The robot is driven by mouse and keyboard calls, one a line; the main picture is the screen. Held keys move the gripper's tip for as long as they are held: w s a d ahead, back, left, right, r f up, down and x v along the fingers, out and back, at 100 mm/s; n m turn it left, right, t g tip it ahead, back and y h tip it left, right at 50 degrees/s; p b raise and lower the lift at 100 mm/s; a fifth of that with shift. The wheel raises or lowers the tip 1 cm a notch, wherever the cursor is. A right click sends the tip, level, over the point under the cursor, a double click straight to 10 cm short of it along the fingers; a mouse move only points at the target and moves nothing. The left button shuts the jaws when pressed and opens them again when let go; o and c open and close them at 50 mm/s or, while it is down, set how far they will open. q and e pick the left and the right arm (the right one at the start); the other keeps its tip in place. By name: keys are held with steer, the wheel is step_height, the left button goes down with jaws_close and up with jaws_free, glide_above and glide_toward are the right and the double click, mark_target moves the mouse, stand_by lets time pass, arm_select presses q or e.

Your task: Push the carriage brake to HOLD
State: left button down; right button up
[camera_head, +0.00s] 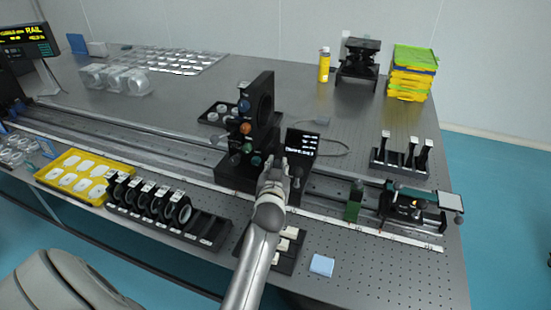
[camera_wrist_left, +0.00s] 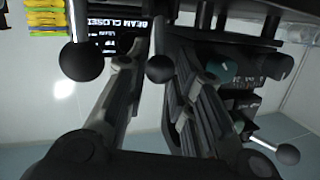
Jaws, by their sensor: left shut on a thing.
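The black carriage (camera_head: 233,178) sits on the long rail, with an upright mount (camera_head: 262,98) carrying blue, orange and green knobs. My left gripper (camera_head: 279,170) is at the carriage's front right side, below the small black display (camera_head: 303,142). In the wrist view, my left gripper's fingers (camera_wrist_left: 157,72) are closed around a black ball knob (camera_wrist_left: 160,69). Another black ball (camera_wrist_left: 82,62) on a metal rod is beside the fingers, and a third (camera_wrist_left: 288,154) is at lower right. Any HOLD marking is unreadable. My right gripper is out of view.
A row of black ring-shaped holders (camera_head: 150,199) and a yellow tray (camera_head: 73,173) stand in front of the rail. A green block (camera_head: 354,202) and a small rail assembly (camera_head: 408,203) are to the right.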

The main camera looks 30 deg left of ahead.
arm_select(q)
steer(key=w+g+p, duration=0.1)
steer(key=g+p, duration=0.1)
steer(key=p, duration=0.2)
steer(key=w+r+g+h+p, duration=0.1)
steer(key=g+p, duration=0.1)
steer(key=p, duration=0.3)
steer(key=w+a+m+g+h+p, duration=0.1)
steer(key=p, duration=0.3)
steer(key=shift+w+r+g, duration=0.25)
steer(key=shift+r+g, duration=0.1)
steer(key=shift+g, duration=0.05)
steer(key=shift+w+a+f+g+h+p, duration=0.1)
steer(key=shift+w+f+g+h+p, duration=0.1)
steer(key=shift+w+g+p, duration=0.2)
steer(key=shift+w+f+g+h+p, duration=0.1)
steer(key=shift+w+g+h+p, duration=0.15)
steer(key=shift+g, duration=0.25)
steer(key=shift+w+f+m+g, duration=0.15)
steer(key=shift+m+g, duration=0.15)
steer(key=shift+g, duration=0.3)
steer(key=shift+f, duration=0.1)
